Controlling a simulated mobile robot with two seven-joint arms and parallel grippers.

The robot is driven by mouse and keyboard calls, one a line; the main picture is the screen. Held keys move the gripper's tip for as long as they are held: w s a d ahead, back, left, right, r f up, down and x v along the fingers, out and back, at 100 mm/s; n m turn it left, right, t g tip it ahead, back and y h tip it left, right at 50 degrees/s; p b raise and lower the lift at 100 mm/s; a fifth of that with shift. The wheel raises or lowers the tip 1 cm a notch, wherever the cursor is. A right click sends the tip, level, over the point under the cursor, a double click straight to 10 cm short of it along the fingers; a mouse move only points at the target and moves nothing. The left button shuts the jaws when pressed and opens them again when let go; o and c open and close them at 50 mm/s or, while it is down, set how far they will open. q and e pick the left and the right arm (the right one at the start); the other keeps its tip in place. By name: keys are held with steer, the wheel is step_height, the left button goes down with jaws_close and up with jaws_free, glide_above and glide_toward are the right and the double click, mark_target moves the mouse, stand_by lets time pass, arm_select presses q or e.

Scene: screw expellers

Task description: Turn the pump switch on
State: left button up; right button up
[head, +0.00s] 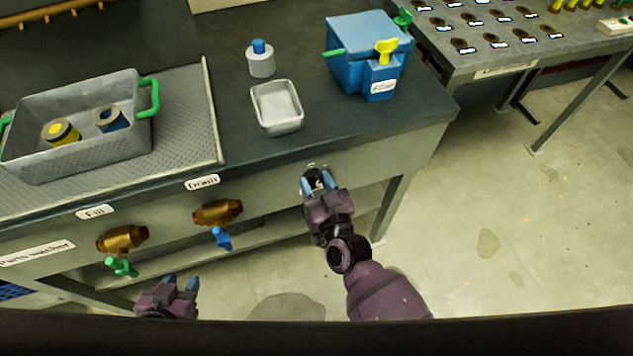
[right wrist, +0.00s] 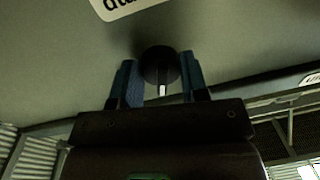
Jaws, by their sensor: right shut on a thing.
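The pump switch is a round black knob (right wrist: 160,65) with a white pointer line, on the grey front panel of the bench. In the right wrist view the line points down in the picture. My right gripper (right wrist: 163,88) has its blue fingers on either side of the knob, shut on it. In the head view my right gripper (head: 319,183) is at the front panel, right of the Drain label, and mostly hides the switch. A partly cropped white label (right wrist: 125,7) is near the knob. My left gripper (head: 181,284) is low at the front, fingers apart and empty.
Two brass valves, one with a green handle (head: 121,266) and one with a blue handle (head: 222,238), are on the panel left of my right gripper. On the bench are a grey basket (head: 75,158), a metal tray (head: 278,122), a white bottle (head: 260,65) and a blue filler box (head: 350,70).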

steer(key=m, duration=0.6)
steer(key=shift+a+f+t, duration=0.1)
steer(key=shift+t, duration=0.2)
steer(key=shift+m+b, duration=0.35)
steer(key=shift+m, duration=1.25)
steer(key=o, duration=0.9)
